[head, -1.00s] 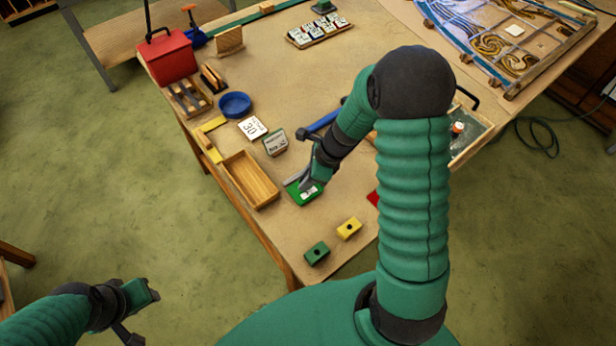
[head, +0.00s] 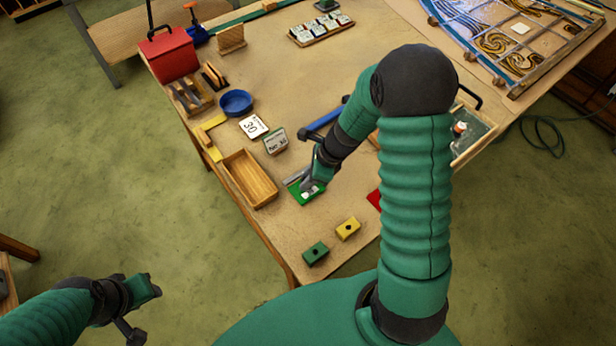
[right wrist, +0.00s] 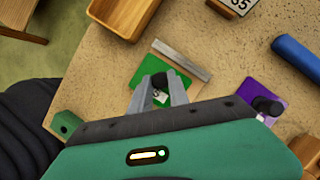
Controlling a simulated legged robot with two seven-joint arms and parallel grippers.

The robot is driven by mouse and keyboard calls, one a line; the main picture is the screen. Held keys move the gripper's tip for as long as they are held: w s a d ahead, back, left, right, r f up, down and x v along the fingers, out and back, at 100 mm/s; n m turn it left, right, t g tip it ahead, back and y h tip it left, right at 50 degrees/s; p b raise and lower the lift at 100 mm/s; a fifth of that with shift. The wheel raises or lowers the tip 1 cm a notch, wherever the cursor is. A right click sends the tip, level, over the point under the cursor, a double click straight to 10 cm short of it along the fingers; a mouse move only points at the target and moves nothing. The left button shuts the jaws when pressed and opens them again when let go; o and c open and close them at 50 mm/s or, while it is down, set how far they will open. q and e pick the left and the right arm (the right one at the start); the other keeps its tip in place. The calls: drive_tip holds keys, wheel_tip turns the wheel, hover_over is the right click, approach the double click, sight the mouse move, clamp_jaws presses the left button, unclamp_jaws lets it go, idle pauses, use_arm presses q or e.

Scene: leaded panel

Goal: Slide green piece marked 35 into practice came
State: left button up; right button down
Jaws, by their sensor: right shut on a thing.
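The green piece (head: 309,196) lies flat on the table near its front edge, with a white label. In the right wrist view the green piece (right wrist: 146,72) has a dark knob between my fingers; the label is partly hidden and its number is hard to read. My right gripper (head: 311,184) is shut on the green piece. A grey metal strip, the came (right wrist: 182,60), runs along the piece's upper right edge, close against it. I cannot tell whether that edge sits inside the came. My left gripper (head: 148,300) hangs over the floor, clear of the table; its jaw opening is unclear.
A wooden tray (head: 229,164) lies left of the green piece. Yellow (head: 348,228) and green (head: 316,253) blocks sit nearer me. A purple piece (right wrist: 251,91) and a blue bar (right wrist: 298,58) lie to the right. White cards (head: 254,127) lie beyond the tray.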

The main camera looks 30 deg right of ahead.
drive_tip(key=shift+d, duration=0.4)
drive_tip(key=shift+w+a, duration=0.35)
drive_tip(key=shift+w, duration=0.05)
use_arm(q)
drive_tip(key=shift+r+p, duration=0.3)
drive_tip(key=shift+d+r, duration=0.2)
drive_tip(key=shift+d, duration=0.1)
use_arm(e)
drive_tip(key=shift+w+d, duration=0.2)
drive_tip(key=shift+w, duration=0.15)
drive_tip(key=c, duration=1.2)
unclamp_jaws()
drive_tip(key=shift+a, duration=0.1)
use_arm(q)
drive_tip(key=shift+a, duration=0.15)
use_arm(e)
drive_tip(key=shift+o, duration=0.2)
use_arm(q)
drive_tip(key=shift+r+p, duration=0.6)
drive_tip(key=shift+p, duration=0.2)
use_arm(e)
drive_tip(key=v, duration=1.6)
drive_tip(key=shift+r, duration=0.3)
